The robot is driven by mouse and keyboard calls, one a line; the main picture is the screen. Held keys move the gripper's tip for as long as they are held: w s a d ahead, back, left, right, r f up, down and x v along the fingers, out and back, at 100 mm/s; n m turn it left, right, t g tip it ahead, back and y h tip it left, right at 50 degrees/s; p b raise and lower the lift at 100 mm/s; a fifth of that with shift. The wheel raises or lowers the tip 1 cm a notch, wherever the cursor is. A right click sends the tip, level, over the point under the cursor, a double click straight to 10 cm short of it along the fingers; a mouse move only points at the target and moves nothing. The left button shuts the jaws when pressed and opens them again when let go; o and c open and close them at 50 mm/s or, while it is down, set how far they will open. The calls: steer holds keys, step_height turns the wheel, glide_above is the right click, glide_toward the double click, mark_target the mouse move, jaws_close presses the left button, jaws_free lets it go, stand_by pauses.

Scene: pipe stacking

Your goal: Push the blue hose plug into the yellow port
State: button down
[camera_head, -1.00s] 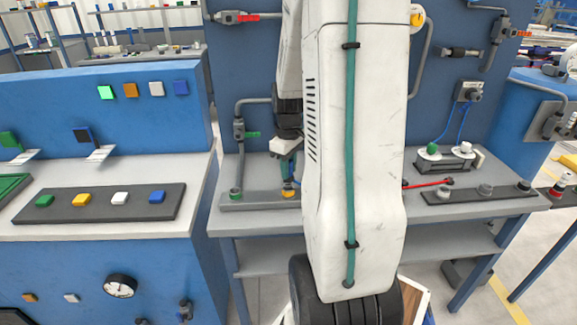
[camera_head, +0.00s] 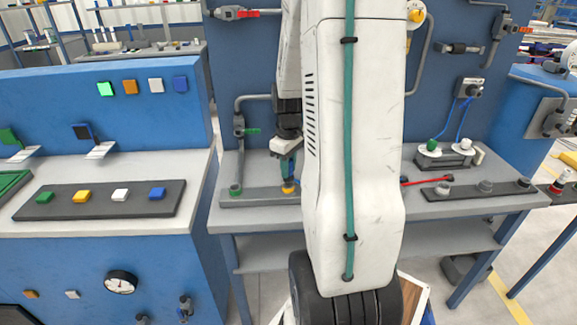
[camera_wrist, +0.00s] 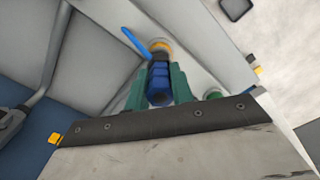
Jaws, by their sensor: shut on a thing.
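My gripper (camera_wrist: 159,86) is shut on the blue hose plug (camera_wrist: 158,78), with a green finger on each side of it. In the head view, my gripper (camera_head: 288,168) is just above the yellow port (camera_head: 289,188), pointing down, partly beside my white arm. In the wrist view, the plug's far end is against or just over the yellow port (camera_wrist: 161,45). The view does not show how deep it sits. A thin blue piece (camera_wrist: 133,40) sticks out to the left beside the port.
A green port (camera_head: 235,190) stands on the same grey strip, left of the yellow one; it also shows in the wrist view (camera_wrist: 213,94). A pipe with a green-handled valve (camera_head: 240,130) stands behind it. My arm hides the bench's middle.

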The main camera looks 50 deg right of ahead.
steer(key=shift+f, duration=0.95)
steer(key=c, duration=1.1)
jaws_free()
steer(key=shift+r, duration=0.1)
step_height(320, 180, up, 8)
steer(key=shift+f, duration=0.15)
